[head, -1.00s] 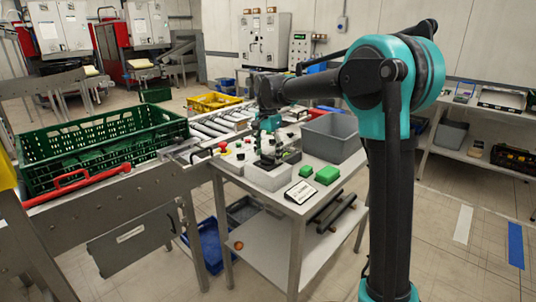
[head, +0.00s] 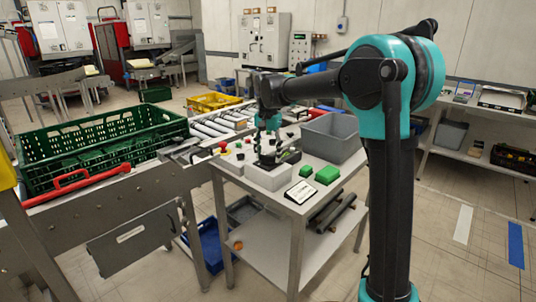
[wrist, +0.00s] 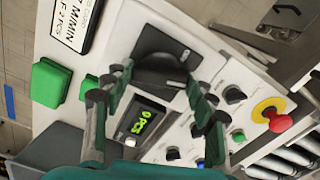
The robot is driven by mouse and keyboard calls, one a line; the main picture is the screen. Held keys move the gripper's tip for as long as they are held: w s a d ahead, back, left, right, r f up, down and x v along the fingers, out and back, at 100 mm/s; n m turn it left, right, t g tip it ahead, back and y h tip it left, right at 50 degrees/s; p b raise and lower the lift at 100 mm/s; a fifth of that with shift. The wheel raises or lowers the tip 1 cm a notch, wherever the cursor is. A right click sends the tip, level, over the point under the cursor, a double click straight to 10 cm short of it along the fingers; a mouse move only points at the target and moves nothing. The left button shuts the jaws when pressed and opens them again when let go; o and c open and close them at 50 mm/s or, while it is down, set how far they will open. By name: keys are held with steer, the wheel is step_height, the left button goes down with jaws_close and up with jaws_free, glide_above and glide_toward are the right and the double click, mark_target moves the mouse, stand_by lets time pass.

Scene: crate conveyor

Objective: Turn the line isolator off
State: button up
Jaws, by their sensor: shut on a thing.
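The line isolator is a large black rotary knob (wrist: 158,76) on a dark square plate (wrist: 168,45), set in the pale control panel. A white mark shows near the knob's right end in the wrist view. My gripper (wrist: 160,86) has one finger on each side of the knob and is shut on it. In the head view my gripper (head: 266,150) points down at the panel box (head: 268,178) on the metal table. The knob is hardly visible there behind the gripper.
A red emergency button on a yellow base (wrist: 268,112), small black knobs (wrist: 233,94) and a lit green display (wrist: 145,121) lie close by. Green blocks (head: 327,175) and a grey bin (head: 333,138) share the table. A green crate (head: 95,150) stands left.

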mark_target(268, 155)
steer(key=n, duration=1.4)
steer(key=shift+n, duration=0.3)
stand_by(0.4)
steer(key=o, duration=1.2)
steer(key=shift+c, duration=0.2)
step_height(268, 155, up, 12)
